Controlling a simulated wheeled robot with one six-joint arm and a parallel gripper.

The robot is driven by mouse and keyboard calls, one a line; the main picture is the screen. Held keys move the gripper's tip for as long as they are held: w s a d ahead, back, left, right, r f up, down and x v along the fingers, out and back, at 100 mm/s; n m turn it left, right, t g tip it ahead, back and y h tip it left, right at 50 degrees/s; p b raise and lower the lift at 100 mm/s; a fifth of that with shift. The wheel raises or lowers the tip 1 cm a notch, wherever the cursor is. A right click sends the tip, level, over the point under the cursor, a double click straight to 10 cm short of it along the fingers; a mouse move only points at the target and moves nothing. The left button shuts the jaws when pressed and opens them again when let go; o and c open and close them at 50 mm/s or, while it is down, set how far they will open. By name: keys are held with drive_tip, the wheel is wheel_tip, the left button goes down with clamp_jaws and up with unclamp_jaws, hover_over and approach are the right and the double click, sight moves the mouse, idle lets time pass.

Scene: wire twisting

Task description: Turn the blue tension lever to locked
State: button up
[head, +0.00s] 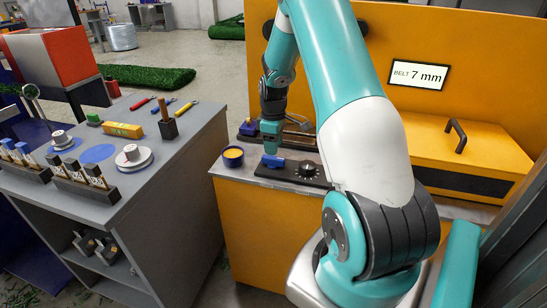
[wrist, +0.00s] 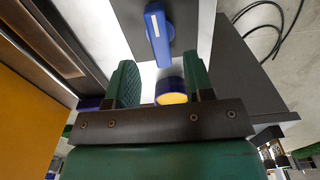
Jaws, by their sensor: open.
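The blue tension lever (head: 272,161) sits on a black plate (head: 291,177) at the front of the orange machine's ledge, left of a round dial (head: 309,170). In the wrist view the lever (wrist: 157,34) is blue with a pale stripe along it, just beyond my fingertips and roughly in line with the gap. My gripper (head: 271,143) points down close above the lever in the head view. In the wrist view its green fingers (wrist: 160,65) are apart with nothing held between them. I cannot tell whether either finger touches the lever. I see no readable lock marking.
Metal rods (head: 298,128) lie behind my gripper. A grey workbench (head: 140,178) with tools stands left across a gap.

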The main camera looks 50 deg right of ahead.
sight(273, 157)
wheel_tip(273, 157, down, 5)
drive_tip(key=shift+f, duration=0.2)
clamp_jaws()
